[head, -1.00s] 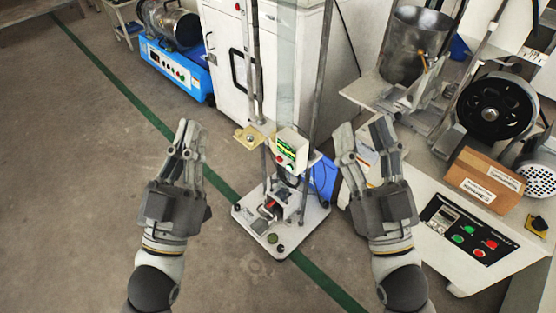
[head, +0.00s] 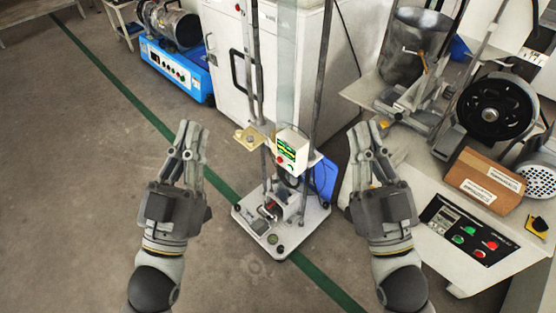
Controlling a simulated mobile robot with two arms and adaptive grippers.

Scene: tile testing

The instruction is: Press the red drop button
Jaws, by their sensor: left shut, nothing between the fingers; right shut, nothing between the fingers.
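The drop tester stands on the floor at the centre, with a pale base plate (head: 283,244) and tall upright rods. A small white control box (head: 293,142) with a green display is mounted on it. A small red button (head: 279,160) shows low on the box's left side. My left gripper (head: 189,128) is shut and empty, to the left of the tester and apart from it. My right gripper (head: 364,130) is shut and empty, to the right of the box and apart from it. Nothing covers the box's front.
A white cabinet (head: 226,50) stands behind the tester. On the right is a machine whose panel (head: 468,229) has other red and green buttons. A blue machine (head: 176,70) sits at the back left. A green line crosses the floor; the left floor is open.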

